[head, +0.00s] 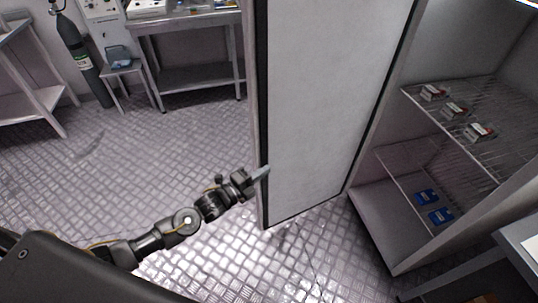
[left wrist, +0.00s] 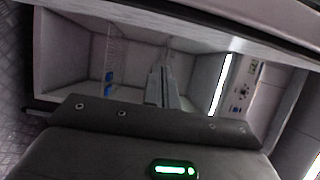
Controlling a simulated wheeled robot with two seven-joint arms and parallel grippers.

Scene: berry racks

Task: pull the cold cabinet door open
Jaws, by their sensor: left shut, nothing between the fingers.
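The cold cabinet door (head: 325,100) stands swung wide open, its pale inner face edged by a dark seal. The cabinet (head: 375,215) is to its right, with its inside exposed. My left gripper (head: 262,173) is shut and empty at the door's lower left edge, its fingertips overlapping the panel in the head view; I cannot tell whether they touch it. In the left wrist view the shut fingers (left wrist: 163,86) point toward the cabinet interior (left wrist: 70,50). The door handle is not visible. My right gripper is not in view.
Wire shelves in the cabinet hold several red-and-white packs (head: 455,110) and blue packs (head: 427,197). A steel table (head: 190,78), a stool (head: 122,69) and a gas cylinder (head: 78,50) stand at the back left. The patterned floor (head: 150,150) left of the door is clear.

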